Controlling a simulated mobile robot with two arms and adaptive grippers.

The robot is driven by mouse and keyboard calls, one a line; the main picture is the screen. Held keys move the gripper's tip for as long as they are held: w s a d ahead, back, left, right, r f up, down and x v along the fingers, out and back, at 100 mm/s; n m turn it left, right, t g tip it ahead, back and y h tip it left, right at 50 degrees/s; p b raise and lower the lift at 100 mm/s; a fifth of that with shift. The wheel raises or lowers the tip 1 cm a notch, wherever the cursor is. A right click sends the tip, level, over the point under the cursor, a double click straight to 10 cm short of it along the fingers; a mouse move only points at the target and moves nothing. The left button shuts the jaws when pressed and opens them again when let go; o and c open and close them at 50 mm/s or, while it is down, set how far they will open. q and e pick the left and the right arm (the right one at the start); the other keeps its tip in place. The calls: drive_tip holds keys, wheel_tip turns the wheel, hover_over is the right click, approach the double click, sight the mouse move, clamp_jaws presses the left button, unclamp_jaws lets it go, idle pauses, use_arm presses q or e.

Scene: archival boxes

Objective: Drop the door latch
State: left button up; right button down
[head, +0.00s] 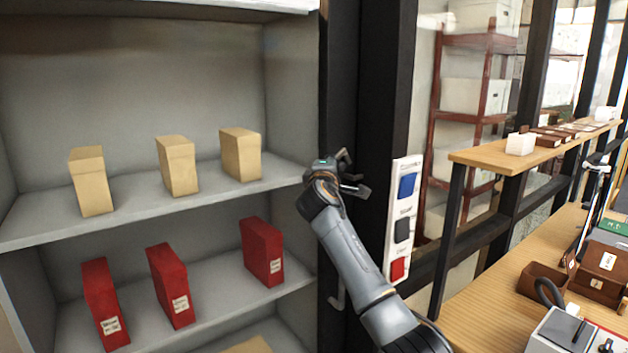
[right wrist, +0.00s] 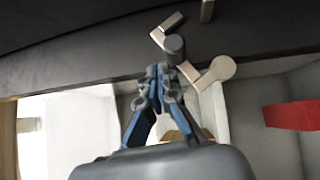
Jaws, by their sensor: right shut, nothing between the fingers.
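My right gripper (head: 347,175) is in front of the black upright post beside the shelf cabinet. In the right wrist view its fingers (right wrist: 170,72) are shut and empty, with the tips at a bent metal piece that looks like the door latch (right wrist: 216,72). The latch has a pale lever with a round end, a dark round pivot and a short upper arm. Whether the fingertips touch it I cannot tell. In the head view the gripper hides this spot. My left gripper is not in view.
A white panel (head: 403,218) with blue, dark and red switches is on the post, close right of my arm. A grey hook-like handle (head: 338,292) is lower on the post. The cabinet shelf (head: 130,215) at left holds tan boxes, with red boxes below. A wooden desk (head: 485,300) stands right.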

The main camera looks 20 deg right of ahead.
sight(347, 160)
drive_tip(key=shift+w+d+f, duration=0.1)
drive_tip(key=shift+w+d, duration=0.15)
drive_tip(key=shift+d, duration=0.55)
drive_tip(key=shift+w+d+r, duration=0.1)
drive_tip(key=shift+w+d, duration=0.15)
drive_tip(key=shift+d, duration=0.6)
drive_tip(key=shift+w+d+f, duration=0.1)
drive_tip(key=shift+w+d, duration=0.15)
drive_tip(key=shift+d, duration=0.55)
drive_tip(key=shift+w+d+f, duration=0.1)
